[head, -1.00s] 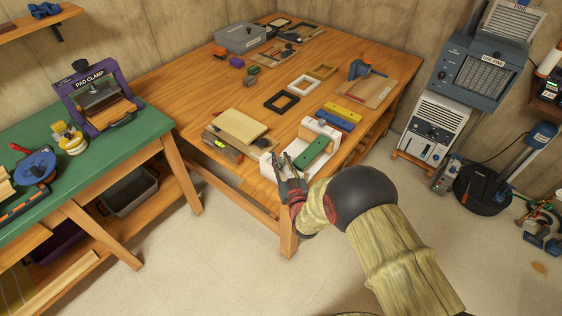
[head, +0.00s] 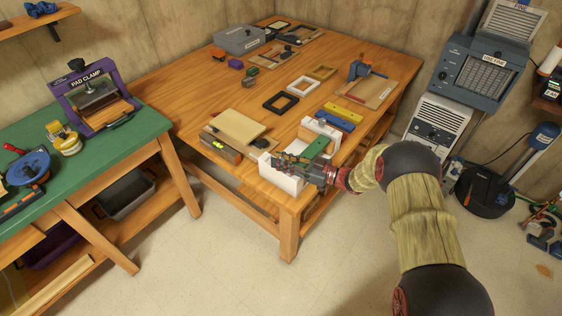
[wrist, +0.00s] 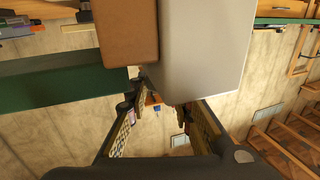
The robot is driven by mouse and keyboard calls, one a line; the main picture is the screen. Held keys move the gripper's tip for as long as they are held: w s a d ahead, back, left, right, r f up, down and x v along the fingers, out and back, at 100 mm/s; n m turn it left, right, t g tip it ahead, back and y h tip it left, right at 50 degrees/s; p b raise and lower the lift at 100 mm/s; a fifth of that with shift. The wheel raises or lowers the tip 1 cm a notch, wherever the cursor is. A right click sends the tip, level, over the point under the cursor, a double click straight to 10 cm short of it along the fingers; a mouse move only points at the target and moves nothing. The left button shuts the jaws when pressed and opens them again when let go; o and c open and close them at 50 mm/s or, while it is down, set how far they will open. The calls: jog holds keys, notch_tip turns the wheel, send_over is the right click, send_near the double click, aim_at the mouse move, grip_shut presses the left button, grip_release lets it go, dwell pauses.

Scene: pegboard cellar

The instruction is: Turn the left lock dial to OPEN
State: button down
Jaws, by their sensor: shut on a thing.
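A white U-shaped fixture (head: 282,176) with a green bar (head: 317,147) across it sits at the table's front corner. My gripper (head: 284,160) reaches in from the right and points left, at the fixture's near left end. In the wrist view my gripper (wrist: 158,104) has its two fingers apart, with the tips close under a white block (wrist: 200,50) and a brown block (wrist: 127,30). The left lock dial cannot be made out; the fingers and blocks hide the place of contact. No OPEN mark is readable.
A beige board stack (head: 238,128) stands left of the fixture. Yellow and blue bars (head: 338,115) lie behind it. Black and white frames (head: 300,86) lie farther back. A green bench (head: 95,150) with a purple pad clamp (head: 97,95) is left. Floor in front is clear.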

jog(key=n+g, duration=0.2)
jog(key=g, duration=0.2)
jog(key=n+g+y+b, duration=0.1)
jog(key=n+g, duration=0.2)
jog(key=g, duration=0.1)
jog(key=shift+w+n, duration=0.2)
jog(key=shift+n, duration=0.1)
jog(key=shift+n+g+h+b, duration=0.55)
jog(key=shift+n+g, duration=0.75)
jog(key=shift+g, duration=1)
jog(key=shift+r+n+g, duration=0.15)
jog(key=shift+n+g, duration=0.15)
jog(key=shift+g, duration=0.1)
jog(key=c, duration=1.6)
grip_release()
jog(key=shift+s, duration=0.1)
jog(key=shift+o, duration=0.3)
jog(key=shift+v, duration=3.7)
